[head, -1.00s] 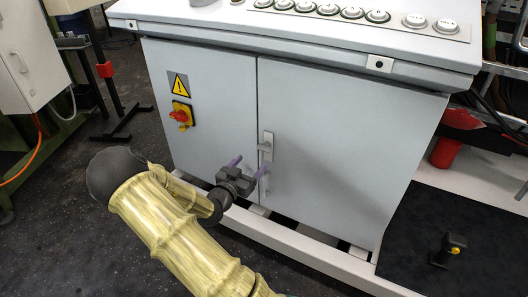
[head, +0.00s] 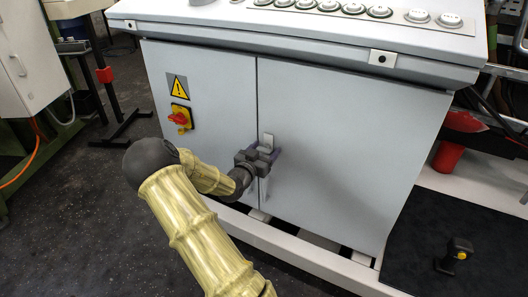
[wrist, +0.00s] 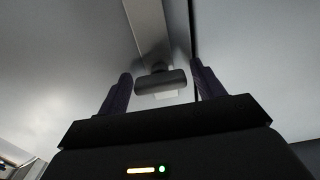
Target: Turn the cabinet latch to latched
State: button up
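The cabinet latch is a grey plate (head: 268,138) on the right door, beside the seam between the doors; my gripper hides its lower part in the head view. In the wrist view its dark handle (wrist: 160,82) lies crosswise below the long plate. My gripper (head: 264,155) is at the latch, in front of the door. In the wrist view its two dark fingers (wrist: 161,80) stand apart, one on each side of the handle, with a gap at both sides. Contact with the door cannot be told.
Push buttons (head: 353,8) line the cabinet top. A joystick (head: 457,253) stands on the black surface at right. Dark floor (head: 75,220) is open at left.

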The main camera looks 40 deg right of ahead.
jog(key=c, duration=0.8)
jog(key=shift+o, duration=0.2)
jog(key=shift+r+n+p, duration=0.15)
jog(key=shift+n+p, duration=0.25)
jog(key=shift+p, duration=0.3)
jog(key=shift+n+p, duration=0.9)
jog(key=shift+p, duration=0.3)
jog(key=n+p, duration=0.7)
jog(key=n, duration=0.2)
jog(key=shift+n, duration=0.4)
jog(key=n, duration=0.5)
jog(key=shift+f+n, duration=0.25)
jog(key=shift+n, duration=0.05)
jog(key=o, duration=1)
